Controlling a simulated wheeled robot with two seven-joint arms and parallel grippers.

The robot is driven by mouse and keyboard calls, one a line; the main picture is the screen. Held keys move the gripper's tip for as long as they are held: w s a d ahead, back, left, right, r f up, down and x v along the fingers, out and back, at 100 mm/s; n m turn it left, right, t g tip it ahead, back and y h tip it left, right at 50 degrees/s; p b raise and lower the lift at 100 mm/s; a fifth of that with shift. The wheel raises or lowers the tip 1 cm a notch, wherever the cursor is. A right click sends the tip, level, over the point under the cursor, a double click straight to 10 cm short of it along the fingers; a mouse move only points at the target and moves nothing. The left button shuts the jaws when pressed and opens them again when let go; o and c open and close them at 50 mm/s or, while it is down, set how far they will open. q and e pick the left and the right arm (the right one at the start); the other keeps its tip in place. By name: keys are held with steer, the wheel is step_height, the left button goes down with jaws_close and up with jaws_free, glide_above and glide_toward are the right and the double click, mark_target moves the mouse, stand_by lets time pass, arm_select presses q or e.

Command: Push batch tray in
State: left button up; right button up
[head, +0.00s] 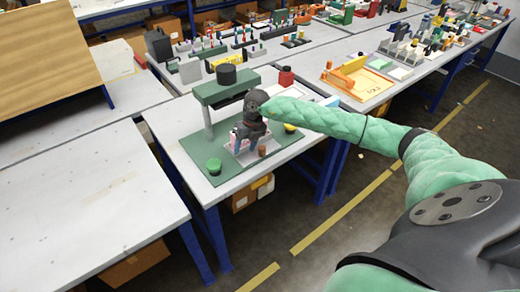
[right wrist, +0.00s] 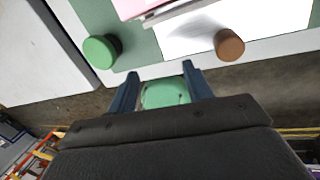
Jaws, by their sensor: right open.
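The white tray (right wrist: 275,18) lies on the green base plate of the plotter, with a round brown knob (right wrist: 229,45) at its near edge. The knob also shows in the head view (head: 262,151). A pinkish-white stack (right wrist: 160,8) is partly seen beside the tray's white surface. My right gripper (right wrist: 160,72) is open, its fingers apart, left of the knob in the right wrist view and not touching it. In the head view, the gripper hides much of the tray. My left gripper is not in view.
A green button (head: 214,167) stands on the plate's near left. The plotter's green overhead arm (head: 222,90), with a black cylinder on top, rises behind my gripper. A red container (head: 286,77) stands behind. The table at left (head: 75,215) is bare.

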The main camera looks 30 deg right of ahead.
mark_target(262, 147)
steer(key=d+h, duration=0.1)
steer(key=d, duration=0.1)
steer(key=d+r+h, duration=0.1)
steer(key=d, duration=0.2)
steer(key=d+r+h, duration=0.1)
steer(key=d, duration=0.1)
steer(key=shift+w+d+m+g, duration=0.25)
steer(key=shift+d+m+g, duration=0.05)
steer(key=shift+d, duration=0.1)
steer(key=shift+f+p, duration=0.3)
step_height(262, 147, down, 5)
steer(key=shift+p, duration=1.1)
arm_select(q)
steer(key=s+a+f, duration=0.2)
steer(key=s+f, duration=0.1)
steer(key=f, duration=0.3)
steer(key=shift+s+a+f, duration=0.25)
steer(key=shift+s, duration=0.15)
arm_select(e)
steer(key=shift+f, duration=1.05)
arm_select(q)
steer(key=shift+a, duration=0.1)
arm_select(e)
jaws_close()
